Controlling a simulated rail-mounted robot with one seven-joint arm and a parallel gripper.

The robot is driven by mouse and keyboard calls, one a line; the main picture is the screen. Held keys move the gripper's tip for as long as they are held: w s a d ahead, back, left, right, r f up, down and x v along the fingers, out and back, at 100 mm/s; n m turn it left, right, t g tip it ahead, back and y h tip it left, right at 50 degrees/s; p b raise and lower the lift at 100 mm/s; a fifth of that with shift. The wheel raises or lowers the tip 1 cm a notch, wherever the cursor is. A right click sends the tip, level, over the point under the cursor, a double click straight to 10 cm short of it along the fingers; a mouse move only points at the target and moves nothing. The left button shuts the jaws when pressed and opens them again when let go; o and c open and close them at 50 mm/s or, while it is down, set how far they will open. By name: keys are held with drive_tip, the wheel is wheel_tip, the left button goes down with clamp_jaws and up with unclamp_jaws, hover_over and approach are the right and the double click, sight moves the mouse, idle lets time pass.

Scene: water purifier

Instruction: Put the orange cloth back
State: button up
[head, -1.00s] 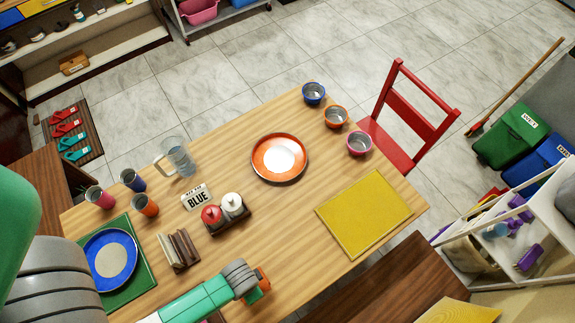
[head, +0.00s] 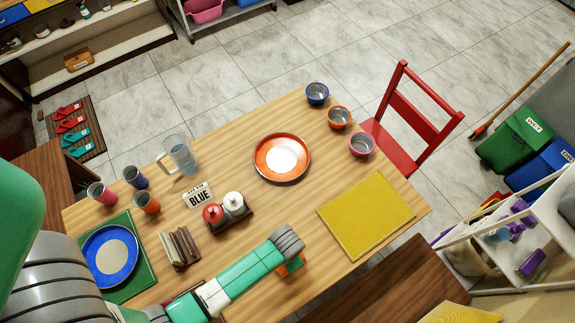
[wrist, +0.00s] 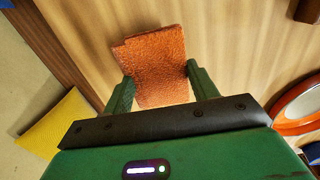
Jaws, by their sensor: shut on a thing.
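The orange cloth (wrist: 152,65) is folded and held between the two green fingers of my gripper (wrist: 160,88) in the wrist view. In the head view a bit of the orange cloth (head: 294,265) shows beside my gripper (head: 292,262), which is over the near side of the wooden table. The jaws are shut on the cloth. How high the cloth is above the table is hard to tell.
A yellow mat (head: 366,216) lies right of my gripper, and an orange plate (head: 282,158) is farther back. The table's middle is clear.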

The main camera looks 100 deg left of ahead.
drive_tip(key=shift+w+a+f+b, duration=0.15)
drive_tip(key=shift+f+b, duration=0.05)
drive_tip(key=shift+f, duration=0.7)
drive_tip(key=shift+w+a+f+b, duration=0.1)
drive_tip(key=shift+w+f+b, duration=0.05)
drive_tip(key=shift+f, duration=0.7)
drive_tip(key=shift+f, duration=0.1)
drive_tip(key=o, duration=0.9)
drive_tip(key=shift+o, duration=0.2)
wheel_tip(320, 180, up, 12)
drive_tip(key=shift+r+p, duration=0.1)
drive_tip(key=shift+p, duration=1.1)
